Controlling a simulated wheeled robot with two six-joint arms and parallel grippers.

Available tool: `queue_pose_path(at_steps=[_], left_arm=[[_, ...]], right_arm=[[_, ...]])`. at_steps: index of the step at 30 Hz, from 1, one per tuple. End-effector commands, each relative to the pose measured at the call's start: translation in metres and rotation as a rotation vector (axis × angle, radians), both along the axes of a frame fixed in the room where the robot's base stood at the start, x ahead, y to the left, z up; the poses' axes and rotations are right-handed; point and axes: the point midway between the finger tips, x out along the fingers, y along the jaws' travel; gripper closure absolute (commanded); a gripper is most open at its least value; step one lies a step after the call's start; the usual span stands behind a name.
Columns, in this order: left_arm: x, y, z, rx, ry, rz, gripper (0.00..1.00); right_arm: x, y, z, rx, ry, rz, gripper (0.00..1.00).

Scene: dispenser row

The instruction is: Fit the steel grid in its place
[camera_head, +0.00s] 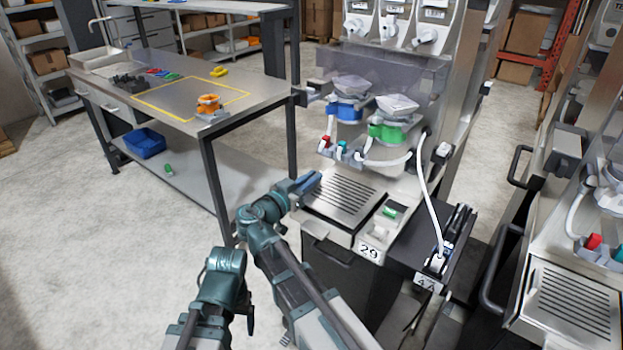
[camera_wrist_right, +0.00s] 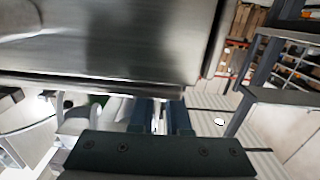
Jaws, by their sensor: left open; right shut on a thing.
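The steel grid (camera_head: 345,198), a slotted plate, lies over the front base of the middle dispenser, above the 29 label. I cannot tell whether it is fully down. My right gripper (camera_head: 310,183) is at its far left edge, shut on it. In the right wrist view the right gripper's fingers (camera_wrist_right: 163,117) point up toward a large smooth steel surface (camera_wrist_right: 110,45); I cannot tell if this is the grid or the dispenser. My left gripper (camera_head: 240,303) hangs low, left of the dispenser, away from the grid; it is open and its fingertips are hardly visible.
The dispenser (camera_head: 395,80) rises behind the grid, with blue (camera_head: 348,108) and green (camera_head: 388,132) valves and a white hose (camera_head: 427,190) at the right. A workbench (camera_head: 165,95) stands left, with an orange part (camera_head: 208,103). Another dispenser's grate (camera_head: 570,308) is at right.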

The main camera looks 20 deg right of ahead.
Motion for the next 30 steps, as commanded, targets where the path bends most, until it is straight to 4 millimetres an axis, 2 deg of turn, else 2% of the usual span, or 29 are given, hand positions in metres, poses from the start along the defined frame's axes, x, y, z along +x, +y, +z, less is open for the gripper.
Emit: queue_pose_path(at_steps=[15, 16, 21, 22, 30], left_arm=[[0.0, 0.0, -0.014, 0.0, 0.0, 0.0, 0.18], [0.0, 0.0, -0.013, 0.0, 0.0, 0.0, 0.18], [0.0, 0.0, -0.012, 0.0, 0.0, 0.0, 0.18], [0.0, 0.0, -0.012, 0.0, 0.0, 0.0, 0.18], [0.0, 0.0, -0.012, 0.0, 0.0, 0.0, 0.18]], right_arm=[[0.0, 0.0, -0.014, -0.001, 0.0, 0.0, 1.0], [0.0, 0.0, -0.013, -0.001, 0.0, 0.0, 0.83], [0.0, 0.0, -0.012, -0.001, 0.0, 0.0, 0.53], [0.0, 0.0, -0.012, -0.001, -0.001, 0.0, 0.5], [0.0, 0.0, -0.013, 0.001, 0.0, 0.0, 0.5]])
